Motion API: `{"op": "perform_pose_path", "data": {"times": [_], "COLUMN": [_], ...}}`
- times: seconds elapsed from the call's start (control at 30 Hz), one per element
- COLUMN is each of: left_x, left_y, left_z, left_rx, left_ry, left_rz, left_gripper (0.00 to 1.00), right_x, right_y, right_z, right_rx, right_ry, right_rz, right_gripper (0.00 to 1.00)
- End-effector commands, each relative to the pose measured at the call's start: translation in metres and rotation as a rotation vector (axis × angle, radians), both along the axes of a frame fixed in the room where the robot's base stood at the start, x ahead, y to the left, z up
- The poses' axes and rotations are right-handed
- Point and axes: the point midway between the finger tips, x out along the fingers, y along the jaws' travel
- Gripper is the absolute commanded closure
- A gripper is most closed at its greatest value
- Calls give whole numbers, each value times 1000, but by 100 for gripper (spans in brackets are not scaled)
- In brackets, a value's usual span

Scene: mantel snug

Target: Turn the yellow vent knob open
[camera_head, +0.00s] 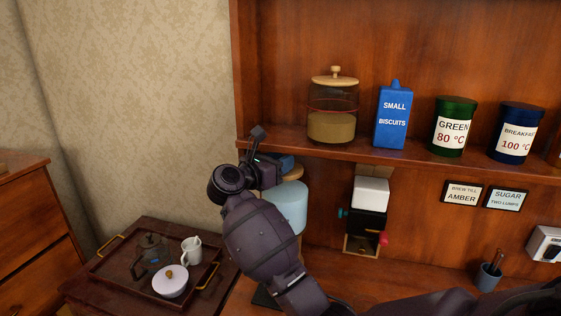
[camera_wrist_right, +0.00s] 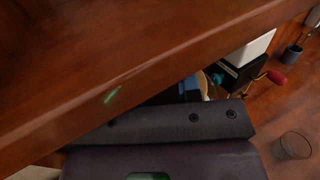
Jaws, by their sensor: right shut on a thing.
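I cannot make out the yellow vent knob in either view. My right gripper (camera_head: 272,157) is at the left end of the shelf edge, above and beside a pale blue jar (camera_head: 287,205) with a wooden lid (camera_head: 293,173). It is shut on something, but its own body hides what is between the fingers. A small blue block (camera_head: 287,163) shows right beside the fingers. The blue block also shows in the right wrist view (camera_wrist_right: 188,89), beyond a dark gripper bar. My left gripper is not in view.
The shelf (camera_head: 350,151) overhangs closely and carries a glass jar (camera_head: 333,112), a blue biscuit box (camera_head: 393,116) and tins. Right of the pale jar is a dispenser (camera_head: 371,193) with a red-handled crank. A tray (camera_head: 112,267) with pots stands lower left.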

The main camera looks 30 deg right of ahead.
Motion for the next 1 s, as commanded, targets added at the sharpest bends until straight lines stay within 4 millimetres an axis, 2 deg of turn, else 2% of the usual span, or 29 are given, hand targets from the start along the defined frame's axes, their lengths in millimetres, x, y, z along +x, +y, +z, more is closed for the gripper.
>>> {"op": "perform_pose_path", "data": {"times": [0.37,0.73,1.0], "left_x": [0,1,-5], "left_y": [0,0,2], "left_z": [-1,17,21], "left_rx": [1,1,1], "left_ry": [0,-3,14], "left_rz": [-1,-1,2], "left_gripper": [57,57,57], "right_x": [-4,-7,-8], "right_y": [-1,-3,-3], "right_z": [0,2,2], "right_rx": [4,3,0], "right_ry": [-1,-1,-1], "right_rz": [161,399,493], "right_gripper": [92,92,92]}}
